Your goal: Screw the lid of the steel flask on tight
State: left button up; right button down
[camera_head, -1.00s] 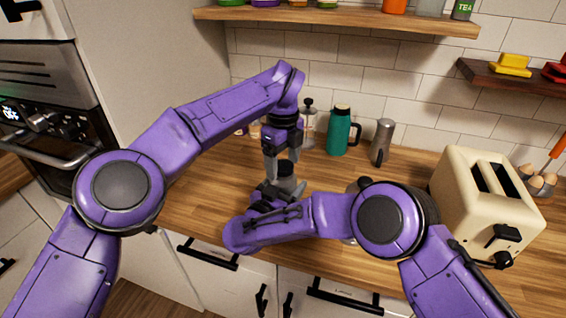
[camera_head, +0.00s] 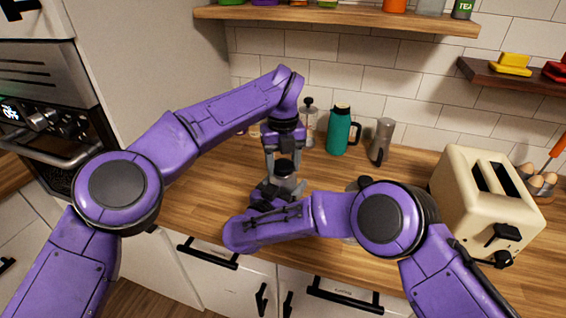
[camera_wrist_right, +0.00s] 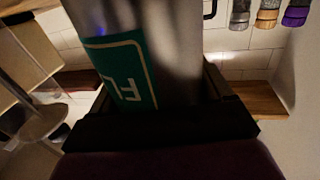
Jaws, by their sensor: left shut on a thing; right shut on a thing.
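The steel flask (camera_head: 298,187) stands upright over the counter in the middle of the head view, partly hidden by my right gripper and forearm. Its grey body with a green label fills the right wrist view (camera_wrist_right: 180,60). The dark lid (camera_head: 285,169) sits on top of the flask. My left gripper (camera_head: 284,164) points down from above, its fingers on either side of the lid and shut on it. My right gripper (camera_head: 277,192) is shut around the flask body from the side; its dark fingers show in the right wrist view (camera_wrist_right: 160,98). The lid's thread is hidden.
A cream toaster (camera_head: 482,205) stands at the right. The wooden counter (camera_head: 215,185) is clear at the left.

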pick_arm(q)
jog(key=m, duration=0.3)
jog(key=o, duration=1.1)
jog(key=shift+o, duration=0.2)
jog(key=shift+r, duration=2.2)
